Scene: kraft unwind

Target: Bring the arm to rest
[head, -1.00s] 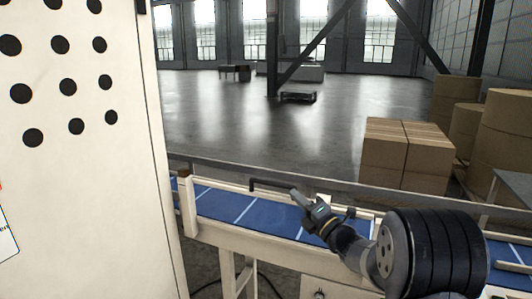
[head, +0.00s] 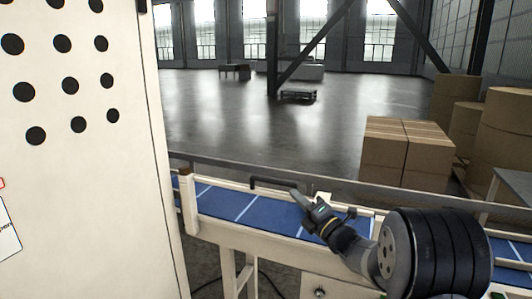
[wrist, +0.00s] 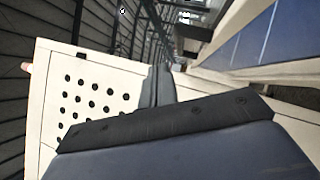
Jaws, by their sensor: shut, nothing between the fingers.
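My gripper (head: 299,197) is shut and empty in the head view, at the end of my arm, which reaches in from the lower right. It points up and to the left over the blue conveyor (head: 232,205). In the wrist view my gripper's shut fingers (wrist: 161,85) point away from the camera, with nothing between them. The conveyor also shows at the upper right of the wrist view (wrist: 245,45).
A tall white cabinet with black holes (head: 85,190) fills the left of the head view. A dark bent handle or bar (head: 272,184) lies near my gripper's tip. Cardboard boxes (head: 405,150) stand behind the conveyor at right. The floor beyond is mostly open.

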